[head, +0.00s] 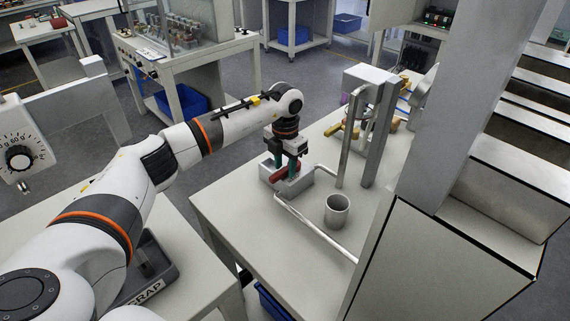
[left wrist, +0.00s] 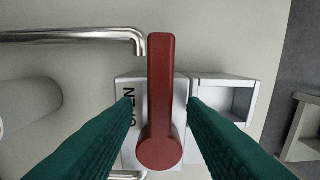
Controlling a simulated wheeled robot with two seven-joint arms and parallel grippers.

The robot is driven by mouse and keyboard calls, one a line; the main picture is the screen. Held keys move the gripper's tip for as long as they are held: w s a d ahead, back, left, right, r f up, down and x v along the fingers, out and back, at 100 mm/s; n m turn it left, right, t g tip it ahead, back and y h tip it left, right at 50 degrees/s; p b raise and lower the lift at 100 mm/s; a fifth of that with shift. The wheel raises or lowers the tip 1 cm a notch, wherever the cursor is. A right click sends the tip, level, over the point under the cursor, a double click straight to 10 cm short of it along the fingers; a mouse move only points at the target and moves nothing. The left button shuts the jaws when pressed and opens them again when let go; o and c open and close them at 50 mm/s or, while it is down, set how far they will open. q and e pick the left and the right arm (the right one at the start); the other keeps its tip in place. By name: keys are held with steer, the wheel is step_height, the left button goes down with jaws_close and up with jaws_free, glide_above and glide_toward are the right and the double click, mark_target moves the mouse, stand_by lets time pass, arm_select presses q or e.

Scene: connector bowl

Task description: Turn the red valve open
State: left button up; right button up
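The red valve handle (left wrist: 161,85) is a long lever with a round hub at its lower end in the left wrist view. It lies over a grey valve block (left wrist: 182,92) marked OPEN on its left side. In the head view the red handle (head: 291,168) shows partly under my left gripper (head: 283,168). My left gripper (left wrist: 160,103) has green fingers, one on each side of the lever, with a gap on both sides. It is open and holds nothing. My right gripper is in neither view.
Bent metal pipe (head: 316,229) runs from the valve along the white table (head: 236,200). A metal cup (head: 337,210) stands right of the valve. Upright posts (head: 380,135) rise behind it. A dark tray marked SCRAP (head: 150,275) is at the lower left.

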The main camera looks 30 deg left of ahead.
mark_target(285, 169)
arm_select(q)
step_height(285, 169, up, 12)
steer(key=b, duration=0.2)
stand_by(0.4)
steer(key=shift+f, duration=0.1)
stand_by(0.4)
